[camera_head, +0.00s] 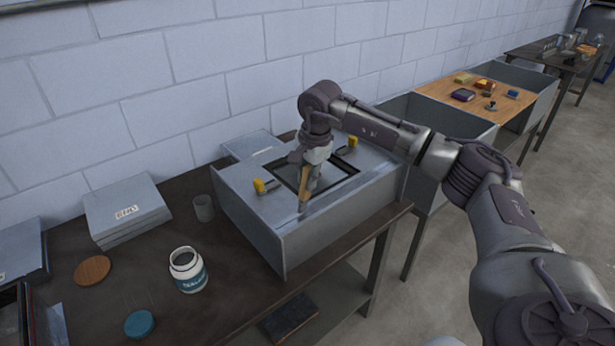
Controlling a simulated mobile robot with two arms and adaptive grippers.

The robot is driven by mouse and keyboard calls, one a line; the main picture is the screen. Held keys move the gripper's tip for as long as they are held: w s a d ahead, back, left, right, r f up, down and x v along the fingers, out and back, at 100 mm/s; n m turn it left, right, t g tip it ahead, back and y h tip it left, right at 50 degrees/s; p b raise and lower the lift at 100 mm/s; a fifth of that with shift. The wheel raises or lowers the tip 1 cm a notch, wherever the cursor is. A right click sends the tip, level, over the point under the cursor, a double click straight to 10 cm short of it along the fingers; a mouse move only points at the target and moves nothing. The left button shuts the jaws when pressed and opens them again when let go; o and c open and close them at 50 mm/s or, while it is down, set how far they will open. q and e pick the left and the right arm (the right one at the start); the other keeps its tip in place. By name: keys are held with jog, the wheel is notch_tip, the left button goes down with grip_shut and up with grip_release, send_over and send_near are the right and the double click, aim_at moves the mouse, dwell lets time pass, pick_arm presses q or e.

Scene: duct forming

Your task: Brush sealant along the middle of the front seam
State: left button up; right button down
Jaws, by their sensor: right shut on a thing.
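A grey sheet-metal duct box (335,226) stands on the dark workbench, with a dark-framed square opening in its top. My right gripper (308,172) is over the front part of the top, shut on a brush (304,192) with a wooden handle. The brush points down, its tip close to the box's front top edge. I cannot tell whether the tip touches the seam. An open white sealant jar (188,270) with a blue label stands on the bench at the left. My left gripper is not in view.
Two yellow-handled clamps (262,186) sit on the box top. A grey cup (204,208), stacked metal panels (126,210), a wooden disc (92,270) and a blue lid (139,323) lie to the left. A wooden-topped table (440,91) with small items stands at the right.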

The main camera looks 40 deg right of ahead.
jog(key=shift+f+b, duration=0.35)
jog(key=shift+f, duration=0.1)
dwell(0.6)
jog(key=shift+d, duration=0.1)
jog(key=shift+w+d+r, duration=0.15)
jog(key=shift+d, duration=1.25)
jog(key=shift+w+d, duration=0.1)
jog(key=shift+d, duration=1.4)
